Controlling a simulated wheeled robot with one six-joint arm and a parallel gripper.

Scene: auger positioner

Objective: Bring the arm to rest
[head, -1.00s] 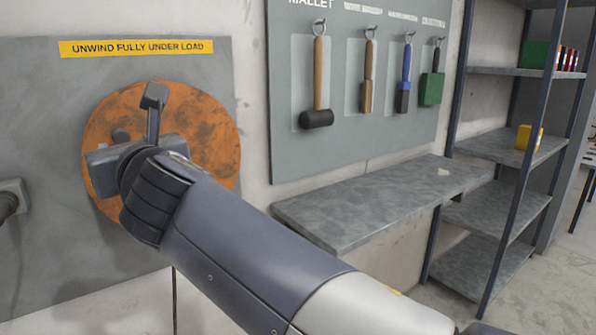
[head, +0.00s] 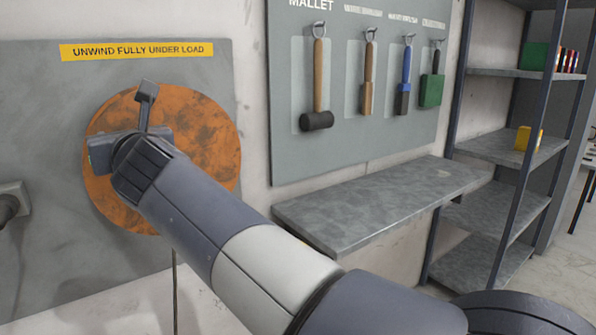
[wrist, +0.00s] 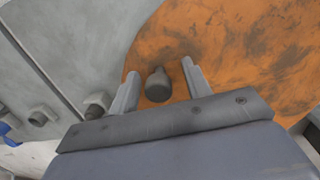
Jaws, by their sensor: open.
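My gripper (wrist: 160,67) is open, with its two fingers apart in the wrist view. A dark rounded knob (wrist: 157,84) on the rusty orange disc (wrist: 235,45) shows between the fingers, which do not close on it. Whether the fingers reach around it or stop short of it, I cannot tell. In the head view my arm stretches from the lower right to the disc (head: 205,130) on the grey wall panel.
A yellow label (head: 137,50) is above the disc. A grey bench (head: 370,205) juts out right of my arm, below a tool board (head: 345,110) with a mallet (head: 318,90) and other hanging tools. A metal shelf rack (head: 500,150) stands farther right. A socket (head: 10,203) is at left.

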